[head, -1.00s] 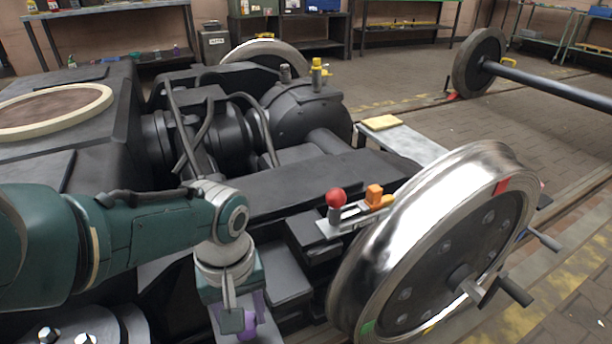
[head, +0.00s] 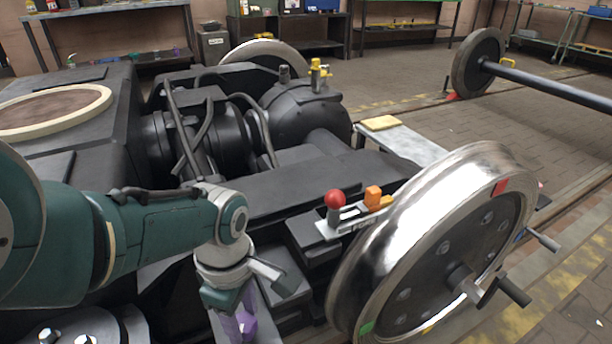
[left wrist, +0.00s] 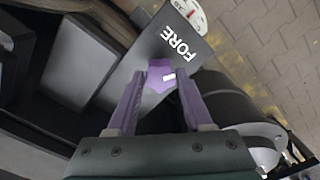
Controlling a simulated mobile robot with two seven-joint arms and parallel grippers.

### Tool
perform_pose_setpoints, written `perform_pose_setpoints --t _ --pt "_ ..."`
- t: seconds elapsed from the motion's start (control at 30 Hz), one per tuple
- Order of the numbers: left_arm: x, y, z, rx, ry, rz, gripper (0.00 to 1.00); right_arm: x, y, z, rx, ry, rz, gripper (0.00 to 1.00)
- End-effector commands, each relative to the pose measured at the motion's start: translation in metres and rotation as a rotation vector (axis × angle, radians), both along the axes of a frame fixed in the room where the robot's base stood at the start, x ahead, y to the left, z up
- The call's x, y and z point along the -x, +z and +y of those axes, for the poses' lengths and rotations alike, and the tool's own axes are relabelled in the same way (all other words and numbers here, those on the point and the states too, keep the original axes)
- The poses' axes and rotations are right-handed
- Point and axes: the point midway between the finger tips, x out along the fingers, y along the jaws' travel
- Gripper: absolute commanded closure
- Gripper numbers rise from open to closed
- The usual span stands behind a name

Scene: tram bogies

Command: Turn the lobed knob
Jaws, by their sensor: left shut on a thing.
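The purple lobed knob (left wrist: 160,75) sits on a grey plate lettered FORE (left wrist: 178,50) in the left wrist view. My left gripper (left wrist: 158,82) is shut on it, with one finger on each side. In the head view the knob (head: 247,328) shows at the bottom, partly hidden by my left gripper (head: 240,318), which points down at it. My right gripper is in neither view.
A red ball lever (head: 335,199) and an orange handle (head: 373,196) stand on a small bracket right of my left gripper. The dark bogie frame (head: 290,188) lies behind.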

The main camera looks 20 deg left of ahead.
Motion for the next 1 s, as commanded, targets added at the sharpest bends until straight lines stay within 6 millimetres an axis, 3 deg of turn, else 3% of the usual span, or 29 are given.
perform_pose_setpoints --t 0.4,0.97,1.0 --pt "-0.0005 0.0006 0.0005 -0.001 0.188 -0.001 1.0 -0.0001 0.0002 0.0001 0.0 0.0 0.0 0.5" --pt "-0.0003 0.0006 0.0004 -0.001 0.214 0.0 1.0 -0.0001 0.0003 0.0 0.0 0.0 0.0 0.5" --pt "-0.0003 0.0006 0.0004 -0.001 0.214 0.0 0.45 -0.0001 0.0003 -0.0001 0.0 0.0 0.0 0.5"
